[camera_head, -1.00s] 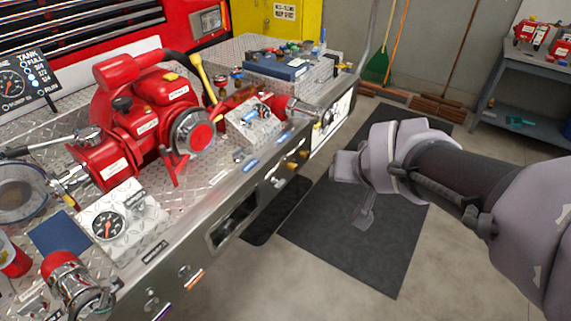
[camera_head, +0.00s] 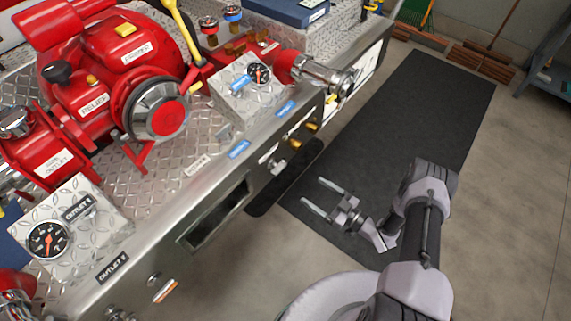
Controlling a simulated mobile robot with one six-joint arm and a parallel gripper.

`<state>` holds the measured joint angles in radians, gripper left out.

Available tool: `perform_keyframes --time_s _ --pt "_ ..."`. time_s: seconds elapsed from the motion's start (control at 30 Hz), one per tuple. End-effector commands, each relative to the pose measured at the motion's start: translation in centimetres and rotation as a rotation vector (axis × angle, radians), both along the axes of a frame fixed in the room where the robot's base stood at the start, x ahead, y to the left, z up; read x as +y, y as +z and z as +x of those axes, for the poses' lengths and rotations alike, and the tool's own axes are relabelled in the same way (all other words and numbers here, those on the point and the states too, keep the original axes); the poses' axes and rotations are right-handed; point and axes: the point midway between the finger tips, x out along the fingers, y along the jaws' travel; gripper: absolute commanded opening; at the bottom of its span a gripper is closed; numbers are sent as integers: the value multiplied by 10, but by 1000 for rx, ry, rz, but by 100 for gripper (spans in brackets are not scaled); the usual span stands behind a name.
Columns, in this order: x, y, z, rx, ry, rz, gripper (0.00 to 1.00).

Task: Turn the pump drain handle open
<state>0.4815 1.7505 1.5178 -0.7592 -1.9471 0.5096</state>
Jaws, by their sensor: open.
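The red pump (camera_head: 120,80) stands on the diamond-plate deck at left, with a round silver-and-red cap on its front. The panel below the deck edge carries small fittings: brass knobs (camera_head: 303,135), a silver handle-like fitting (camera_head: 277,165) below them, and a silver fitting (camera_head: 155,279) beside an orange tag at lower left. I cannot read which of these is the drain handle. My gripper (camera_head: 312,190) is open and empty. Its two fingers point left toward the panel, apart from it, over the dark floor mat.
A chrome outlet (camera_head: 325,74) sticks out past the deck edge. A dark slot (camera_head: 215,212) is cut in the panel. Gauge boxes (camera_head: 250,88) stand on the deck. The floor mat (camera_head: 420,110) is clear; a workbench (camera_head: 550,70) stands at far right.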

Motion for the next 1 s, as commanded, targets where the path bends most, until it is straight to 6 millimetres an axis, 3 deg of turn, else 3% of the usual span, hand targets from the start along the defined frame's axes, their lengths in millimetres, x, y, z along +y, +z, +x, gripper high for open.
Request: perform_keyframes --time_s 0.2,0.43,0.6,0.9,1.0 --pt "55 -4 41 -2 7 -3 80" --pt "99 -3 76 -1 3 -2 80" --pt "113 -2 89 1 -1 -3 80" --pt "116 0 91 2 -2 -2 80" --pt "116 0 91 2 -2 -2 62"
